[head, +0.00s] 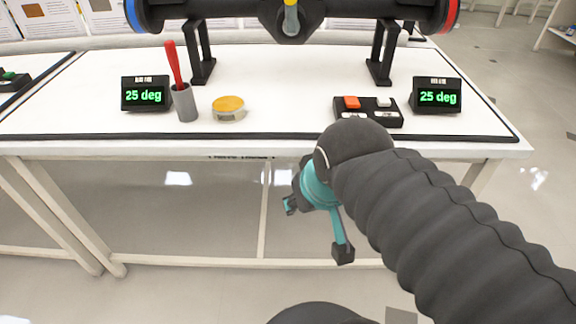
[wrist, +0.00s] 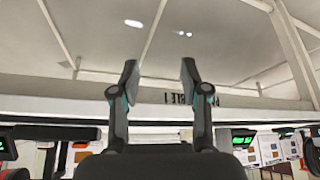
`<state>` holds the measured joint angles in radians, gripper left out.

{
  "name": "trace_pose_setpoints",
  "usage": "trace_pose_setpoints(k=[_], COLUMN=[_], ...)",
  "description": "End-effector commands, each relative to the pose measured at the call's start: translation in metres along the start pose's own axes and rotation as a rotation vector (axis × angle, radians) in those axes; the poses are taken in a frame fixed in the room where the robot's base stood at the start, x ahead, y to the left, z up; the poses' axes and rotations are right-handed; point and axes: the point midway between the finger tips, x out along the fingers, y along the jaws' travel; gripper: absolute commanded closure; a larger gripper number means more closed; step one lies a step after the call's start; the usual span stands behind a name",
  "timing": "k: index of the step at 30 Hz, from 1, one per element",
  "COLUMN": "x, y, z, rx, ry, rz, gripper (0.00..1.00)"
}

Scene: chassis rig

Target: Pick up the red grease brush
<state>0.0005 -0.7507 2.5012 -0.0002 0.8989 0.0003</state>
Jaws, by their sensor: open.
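The red grease brush (head: 173,63) stands tilted in a grey cup (head: 185,103) on the left part of the white table. Its red handle sticks up out of the cup; its lower end is hidden inside. My gripper (head: 317,228) is in front of the table, below its front edge, to the right of the brush and well apart from it. In the wrist view my gripper (wrist: 159,75) has its two fingers spread with nothing between them. I cannot make out the brush for sure in the wrist view.
A yellow-topped tin (head: 229,105) stands right of the cup, and a display (head: 145,94) left of it. A button box (head: 368,112) and another display (head: 436,96) are at right. A dark rig (head: 290,16) spans the back. The table's front edge (head: 150,146) has a dark strip.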

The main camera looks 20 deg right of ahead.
Motion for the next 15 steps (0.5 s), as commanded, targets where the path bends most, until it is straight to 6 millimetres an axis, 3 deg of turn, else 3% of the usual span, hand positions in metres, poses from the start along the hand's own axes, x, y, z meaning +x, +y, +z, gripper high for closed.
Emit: trace_pose_setpoints(k=[5,8,15], x=[-0.009,-0.025,-0.074], y=[-0.003,-0.009,-0.034], z=[-0.017,-0.047,-0.144], rx=[-0.002,-0.001,0.013], ry=[-0.005,-0.014,-0.047], rz=[-0.002,-0.004,0.004], gripper=[0.50,0.50,0.50])
